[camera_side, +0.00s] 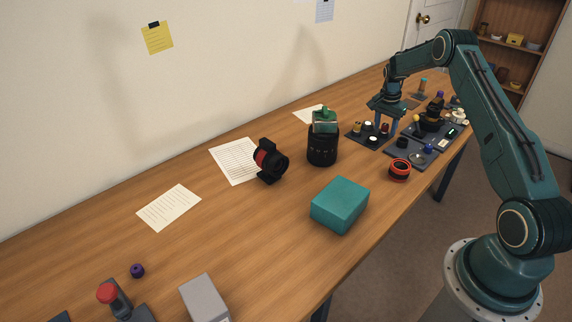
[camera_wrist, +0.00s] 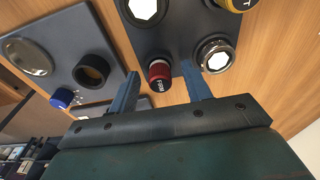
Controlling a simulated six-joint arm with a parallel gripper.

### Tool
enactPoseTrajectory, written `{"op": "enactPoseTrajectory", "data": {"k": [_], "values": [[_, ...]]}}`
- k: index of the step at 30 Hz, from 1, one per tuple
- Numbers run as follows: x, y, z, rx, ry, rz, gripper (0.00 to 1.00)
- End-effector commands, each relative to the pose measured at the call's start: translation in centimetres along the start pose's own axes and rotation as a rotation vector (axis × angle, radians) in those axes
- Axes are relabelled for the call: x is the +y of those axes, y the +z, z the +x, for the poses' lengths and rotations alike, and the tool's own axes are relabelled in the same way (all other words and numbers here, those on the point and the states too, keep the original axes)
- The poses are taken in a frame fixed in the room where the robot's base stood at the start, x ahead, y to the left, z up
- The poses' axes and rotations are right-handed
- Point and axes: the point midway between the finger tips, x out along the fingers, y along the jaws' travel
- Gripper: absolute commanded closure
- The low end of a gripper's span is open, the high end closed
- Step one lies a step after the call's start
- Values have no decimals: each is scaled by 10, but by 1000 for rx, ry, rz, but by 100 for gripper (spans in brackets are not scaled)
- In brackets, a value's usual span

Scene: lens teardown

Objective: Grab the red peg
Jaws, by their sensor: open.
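The red peg (camera_wrist: 158,73) is a short red cylinder with a dark lettered end. It stands on a dark tray (camera_wrist: 188,48) in the wrist view. In the side view the peg (camera_side: 384,128) shows small, near the right part of the tray. My gripper (camera_wrist: 162,76) is open, pointing down, with one blue finger on each side of the peg in the picture. In the side view my gripper (camera_side: 386,122) is low over the tray. I see gaps beside the peg; contact is not visible.
White-topped and yellow pieces share the tray. A metal ring (camera_wrist: 214,54) is close to the right finger. Another dark tray (camera_wrist: 50,28) holds a black ring (camera_wrist: 91,70) and blue knob (camera_wrist: 62,98).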

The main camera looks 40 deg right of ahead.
Motion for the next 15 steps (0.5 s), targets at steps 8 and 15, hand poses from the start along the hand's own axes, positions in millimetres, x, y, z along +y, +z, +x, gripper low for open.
{"op": "enactPoseTrajectory", "data": {"k": [8, 15], "values": [[0, 0, 0, 0, 0, 0, 51], [0, 0, 0, 0, 0, 0, 83]]}}
